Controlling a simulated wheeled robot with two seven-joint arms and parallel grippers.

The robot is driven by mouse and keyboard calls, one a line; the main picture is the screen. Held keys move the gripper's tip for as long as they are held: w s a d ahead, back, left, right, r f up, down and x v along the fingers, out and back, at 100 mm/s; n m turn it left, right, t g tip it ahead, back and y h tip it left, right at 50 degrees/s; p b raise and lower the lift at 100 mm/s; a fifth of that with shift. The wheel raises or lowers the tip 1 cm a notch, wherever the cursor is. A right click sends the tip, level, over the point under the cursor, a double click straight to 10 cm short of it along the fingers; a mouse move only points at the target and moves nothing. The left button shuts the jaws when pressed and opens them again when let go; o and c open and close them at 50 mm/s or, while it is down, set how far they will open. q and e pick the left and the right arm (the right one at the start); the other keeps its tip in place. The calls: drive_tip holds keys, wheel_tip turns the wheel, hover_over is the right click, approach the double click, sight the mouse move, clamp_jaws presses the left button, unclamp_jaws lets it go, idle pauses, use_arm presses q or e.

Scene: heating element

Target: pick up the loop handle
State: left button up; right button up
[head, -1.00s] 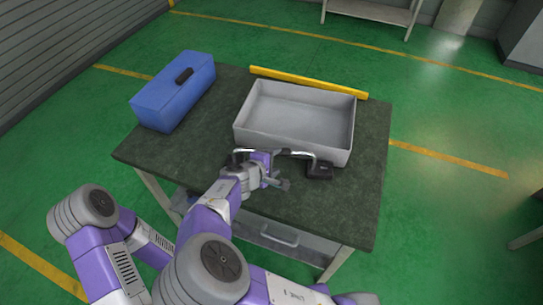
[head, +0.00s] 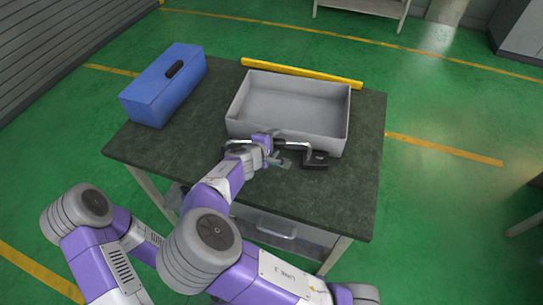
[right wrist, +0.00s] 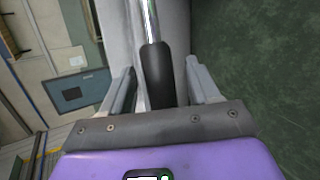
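The loop handle (head: 292,146) is a bright metal rod with a black end block (head: 316,160). It is at the front of the grey tray, and my right gripper hides part of it. In the right wrist view its black grip (right wrist: 157,78) and metal rod (right wrist: 150,22) run between the fingers. My right gripper (right wrist: 160,70) is open around the black grip, with a narrow gap on each side. In the head view the right gripper (head: 277,152) is over the handle's middle. My left gripper is out of view.
The grey tray (head: 240,126) stands on the dark green tabletop (head: 345,200), just behind the handle. A blue toolbox (head: 160,88) is at the back left. A yellow bar (head: 300,73) lies along the back edge. The right side of the table is clear.

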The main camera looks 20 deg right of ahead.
clamp_jaws()
drive_tip(key=shift+r, duration=0.1)
idle(1.2)
